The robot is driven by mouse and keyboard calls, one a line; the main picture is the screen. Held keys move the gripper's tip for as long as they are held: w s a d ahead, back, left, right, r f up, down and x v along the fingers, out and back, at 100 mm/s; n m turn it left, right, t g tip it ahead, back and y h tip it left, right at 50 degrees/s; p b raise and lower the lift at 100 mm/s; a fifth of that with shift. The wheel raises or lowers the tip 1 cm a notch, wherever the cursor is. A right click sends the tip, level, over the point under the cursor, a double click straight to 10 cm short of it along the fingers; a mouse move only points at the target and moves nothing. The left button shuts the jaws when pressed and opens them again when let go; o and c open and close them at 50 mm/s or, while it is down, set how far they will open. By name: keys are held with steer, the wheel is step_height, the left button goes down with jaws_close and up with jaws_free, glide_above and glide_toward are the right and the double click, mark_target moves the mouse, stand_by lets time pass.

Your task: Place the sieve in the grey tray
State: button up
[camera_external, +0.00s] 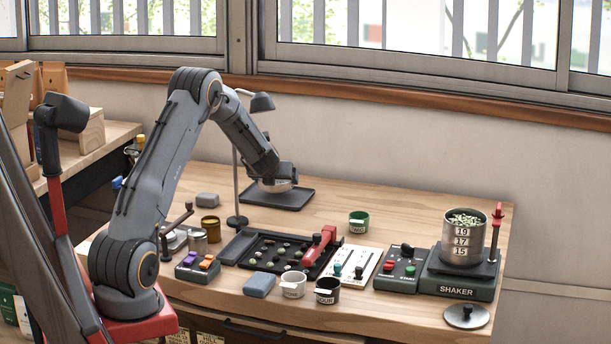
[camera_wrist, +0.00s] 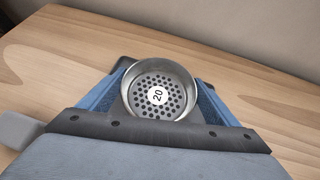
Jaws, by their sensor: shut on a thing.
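In the wrist view the sieve sits between the two blue-lined fingers. In the external view the sieve (camera_external: 275,186) shows under my gripper (camera_external: 279,180), over the grey tray (camera_external: 291,203) at the back of the table. Whether the sieve touches the tray's floor, I cannot tell. In the wrist view the tray is mostly hidden behind the sieve and gripper; only dark corners show.
A shaker (camera_external: 456,285) bears a stack of sieves (camera_external: 463,240) filled with green beans at right. A lamp (camera_external: 237,220) stands left of the tray. A grey block (camera_external: 207,199) lies further left.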

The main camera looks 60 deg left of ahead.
mark_target(281, 186)
steer(key=shift+a+f, duration=0.15)
steer(key=shift+f, duration=1.35)
steer(key=shift+f, duration=0.1)
steer(key=o, duration=1.1)
steer(key=shift+d+r, duration=0.25)
steer(key=shift+r, duration=0.15)
steer(key=shift+b+v, duration=0.3)
steer(key=shift+v, duration=3.1)
steer(key=shift+s+d+f, duration=0.1)
